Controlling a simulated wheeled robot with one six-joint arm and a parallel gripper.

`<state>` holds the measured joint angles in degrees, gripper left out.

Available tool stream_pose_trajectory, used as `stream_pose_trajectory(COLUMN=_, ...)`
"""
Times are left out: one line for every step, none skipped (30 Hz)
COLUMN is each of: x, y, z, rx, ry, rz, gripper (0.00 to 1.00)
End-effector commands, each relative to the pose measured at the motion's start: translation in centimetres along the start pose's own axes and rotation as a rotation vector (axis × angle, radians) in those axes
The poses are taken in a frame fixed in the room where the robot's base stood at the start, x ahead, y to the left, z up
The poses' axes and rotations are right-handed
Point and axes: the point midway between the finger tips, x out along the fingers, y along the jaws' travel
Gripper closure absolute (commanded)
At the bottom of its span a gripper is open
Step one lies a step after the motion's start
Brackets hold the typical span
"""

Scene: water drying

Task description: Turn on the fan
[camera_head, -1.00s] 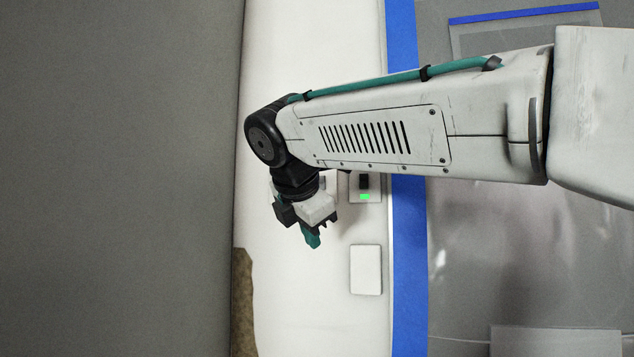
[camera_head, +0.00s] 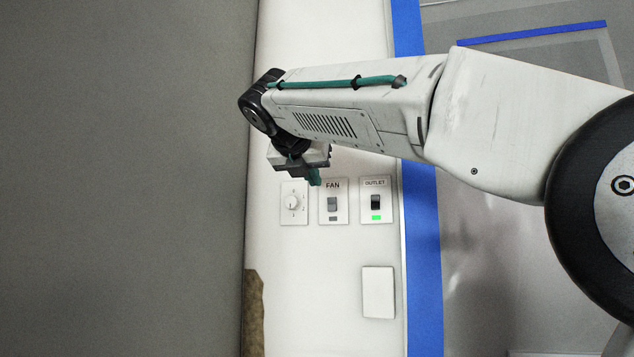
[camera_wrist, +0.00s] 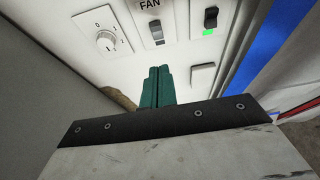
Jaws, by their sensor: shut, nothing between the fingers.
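The fan switch (camera_head: 333,204) is a grey rocker on a white plate labelled FAN, on the white wall panel. The small indicator below it is dark grey, not lit. It also shows in the wrist view (camera_wrist: 156,29), partly cut by the top edge. My gripper (camera_head: 315,181), with teal fingers, is shut and empty just above and left of the FAN plate in the head view. In the wrist view the closed fingertips (camera_wrist: 160,70) show below the switch. I cannot tell whether they touch the panel.
Left of the fan switch is a numbered dial (camera_head: 292,202). Right of it is the OUTLET switch (camera_head: 376,202), black with a green light. A blank white plate (camera_head: 378,291) sits lower right. Blue tape (camera_head: 423,262) edges the panel. A large grey surface (camera_head: 125,180) fills the left side.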

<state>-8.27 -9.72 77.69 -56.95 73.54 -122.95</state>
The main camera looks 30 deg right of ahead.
Motion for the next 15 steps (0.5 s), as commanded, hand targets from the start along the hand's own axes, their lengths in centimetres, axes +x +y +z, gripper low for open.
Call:
stream_pose_trajectory(x=1.1, y=-0.1, z=-0.1, rx=0.000, ry=0.002, rz=-0.005, gripper=1.00)
stream_pose_trajectory(x=1.7, y=-0.1, z=-0.1, rx=0.000, ry=0.002, rz=-0.006, gripper=1.00)
stream_pose_trajectory(x=2.6, y=-0.1, z=-0.1, rx=-0.001, ry=0.002, rz=-0.007, gripper=1.00)
stream_pose_trajectory(x=3.3, y=-0.1, z=-0.1, rx=0.000, ry=0.002, rz=-0.007, gripper=1.00)
stream_pose_trajectory(x=3.9, y=-0.1, z=-0.1, rx=0.000, ry=0.003, rz=-0.006, gripper=1.00)
stream_pose_trajectory(x=4.8, y=-0.1, z=-0.1, rx=0.001, ry=0.003, rz=-0.006, gripper=1.00)
stream_pose_trajectory(x=5.5, y=-0.1, z=-0.1, rx=0.001, ry=0.003, rz=-0.006, gripper=1.00)
stream_pose_trajectory(x=6.1, y=-0.1, z=-0.1, rx=0.001, ry=0.002, rz=-0.006, gripper=1.00)
stream_pose_trajectory(x=7.0, y=-0.1, z=-0.1, rx=0.000, ry=0.003, rz=-0.006, gripper=1.00)
stream_pose_trajectory(x=7.6, y=-0.1, z=-0.1, rx=0.001, ry=0.002, rz=-0.006, gripper=1.00)
stream_pose_trajectory(x=8.1, y=-0.1, z=-0.1, rx=0.001, ry=0.002, rz=-0.005, gripper=1.00)
stream_pose_trajectory(x=8.8, y=-0.1, z=0.0, rx=0.001, ry=0.002, rz=-0.005, gripper=1.00)
stream_pose_trajectory(x=9.3, y=-0.1, z=0.4, rx=0.001, ry=0.001, rz=-0.004, gripper=1.00)
stream_pose_trajectory(x=9.6, y=-0.1, z=0.8, rx=0.002, ry=0.000, rz=-0.004, gripper=1.00)
stream_pose_trajectory(x=10.1, y=-0.1, z=1.0, rx=0.002, ry=0.001, rz=-0.004, gripper=1.00)
